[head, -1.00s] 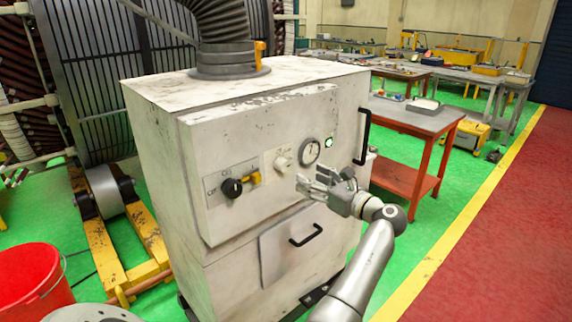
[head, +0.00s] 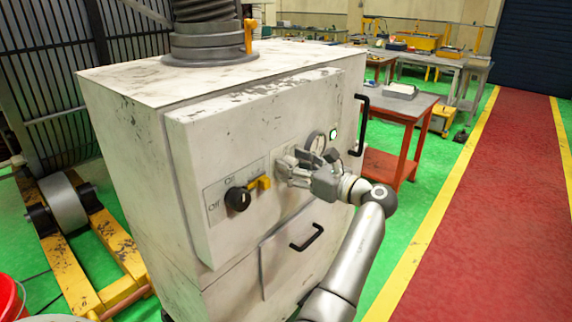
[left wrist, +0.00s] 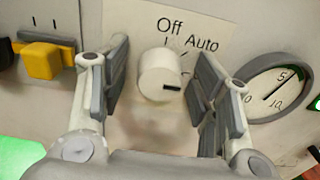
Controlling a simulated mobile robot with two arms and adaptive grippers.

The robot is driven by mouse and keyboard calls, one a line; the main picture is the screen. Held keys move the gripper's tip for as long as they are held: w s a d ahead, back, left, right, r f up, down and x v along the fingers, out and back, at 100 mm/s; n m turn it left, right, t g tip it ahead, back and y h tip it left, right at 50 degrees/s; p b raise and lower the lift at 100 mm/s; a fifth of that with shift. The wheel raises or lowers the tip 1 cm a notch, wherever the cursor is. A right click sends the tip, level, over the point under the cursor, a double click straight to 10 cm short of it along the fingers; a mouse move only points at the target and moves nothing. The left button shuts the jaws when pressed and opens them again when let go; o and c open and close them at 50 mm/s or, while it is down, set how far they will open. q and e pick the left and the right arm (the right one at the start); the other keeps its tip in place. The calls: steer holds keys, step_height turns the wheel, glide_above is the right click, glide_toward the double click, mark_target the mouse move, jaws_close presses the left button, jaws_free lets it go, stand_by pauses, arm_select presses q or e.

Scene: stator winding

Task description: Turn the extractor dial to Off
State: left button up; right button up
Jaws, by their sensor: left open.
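The extractor dial (left wrist: 160,77) is a round white knob on a pale plate marked Off and Auto. In the left wrist view its dark mark points right, away from the Off label at the top. My left gripper (head: 285,170) is open at the cabinet's front panel. In the left wrist view its two fingers stand on either side of the dial, with a visible gap on each side. In the head view the gripper largely hides the dial. My right gripper is not in view.
A black rotary switch (head: 238,199) and a yellow lever (head: 264,183) are left of the dial. A round gauge (left wrist: 272,93) is close on its right. The cabinet (head: 205,140) has black handles, one of them a door handle (head: 305,238). A red-legged table (head: 400,106) stands behind.

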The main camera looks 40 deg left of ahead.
arm_select(q)
steer(key=shift+d+r, duration=0.1)
steer(key=shift+d, duration=0.1)
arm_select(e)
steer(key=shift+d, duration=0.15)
arm_select(q)
steer(key=c, duration=1)
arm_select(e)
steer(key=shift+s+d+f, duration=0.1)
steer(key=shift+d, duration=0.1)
